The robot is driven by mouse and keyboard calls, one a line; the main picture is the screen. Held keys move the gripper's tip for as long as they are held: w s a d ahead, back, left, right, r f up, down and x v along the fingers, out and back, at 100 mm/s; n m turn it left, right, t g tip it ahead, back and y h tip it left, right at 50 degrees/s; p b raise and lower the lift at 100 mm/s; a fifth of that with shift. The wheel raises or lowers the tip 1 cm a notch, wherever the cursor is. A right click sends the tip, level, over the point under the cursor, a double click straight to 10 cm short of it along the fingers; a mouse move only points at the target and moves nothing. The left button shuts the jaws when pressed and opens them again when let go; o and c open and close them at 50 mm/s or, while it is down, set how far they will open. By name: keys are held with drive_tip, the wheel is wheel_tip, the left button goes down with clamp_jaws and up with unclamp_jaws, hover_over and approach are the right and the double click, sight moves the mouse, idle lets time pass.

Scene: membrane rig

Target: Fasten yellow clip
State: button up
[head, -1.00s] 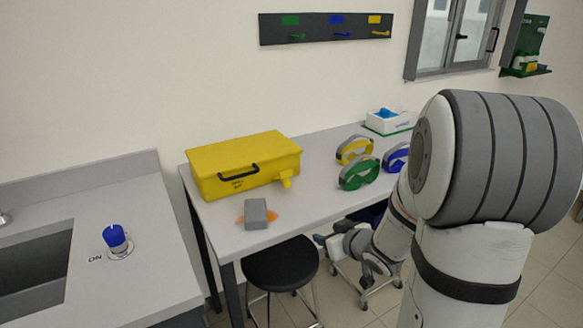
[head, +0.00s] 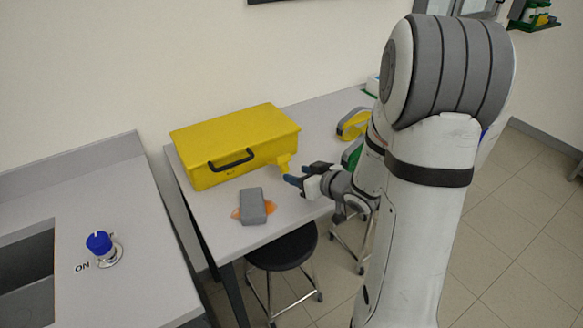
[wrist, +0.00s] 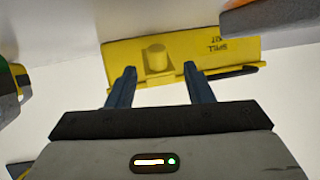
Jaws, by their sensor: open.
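The yellow clip (head: 284,162) sticks out from the lower right of the front of the yellow spill kit box (head: 215,166). In the wrist view, the clip (wrist: 157,57) is a short stub standing on the box face. My gripper (head: 299,175) is open, just in front of the clip and a little to its right in the head view. In the wrist view, the two blue fingers of my gripper (wrist: 158,80) point at the box, with the clip between their lines. Nothing is between the fingertips; I cannot tell any contact.
A grey block with orange sides (head: 252,207) lies on the table (head: 205,214) in front of the box. A black stool (head: 283,249) stands by the table's front edge.

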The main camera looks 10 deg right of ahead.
sight(287, 170)
drive_tip(key=x, duration=0.5)
drive_tip(key=shift+w+d, duration=0.1)
drive_tip(key=shift+d, duration=0.1)
clamp_jaws()
idle(0.3)
